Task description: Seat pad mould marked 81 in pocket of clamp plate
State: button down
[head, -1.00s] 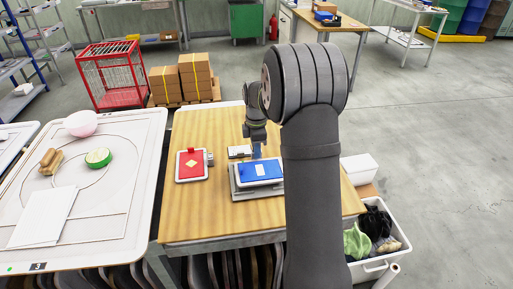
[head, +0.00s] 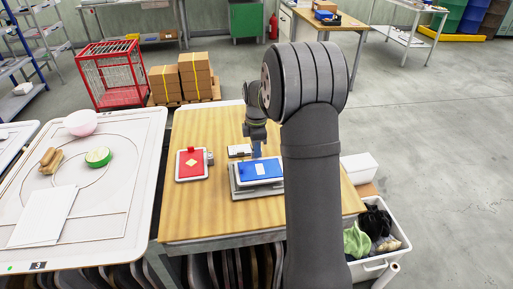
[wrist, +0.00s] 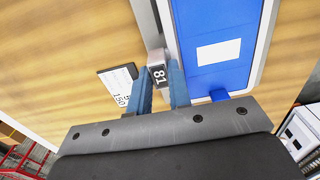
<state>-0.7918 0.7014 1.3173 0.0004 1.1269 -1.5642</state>
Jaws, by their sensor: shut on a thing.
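The pad mould marked 81 is a blue pad (head: 260,169) with a white label and a pale rim. It also shows in the wrist view (wrist: 205,75). Its grey tab with the number 81 (wrist: 159,76) sits between the two blue fingers of my gripper (wrist: 161,88), which is shut on it. In the head view my gripper (head: 256,150) is at the mould's far edge. The mould lies over the grey clamp plate (head: 237,189), whose near-left edge shows. The pocket is hidden under the mould, so I cannot tell whether the mould is fully down in it.
A small white card (head: 239,151) lies behind the plate. The table's front left (head: 195,215) is clear. A white bin (head: 385,256) stands at right.

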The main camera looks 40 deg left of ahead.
jog(key=shift+f, duration=0.9)
dwell(0.4)
jog(key=c, duration=1.3)
grip_release()
jog(key=shift+o, duration=0.2)
jog(key=shift+r, duration=3.5)
jog(key=shift+f, duration=3.55)
jog(key=shift+r, duration=0.1)
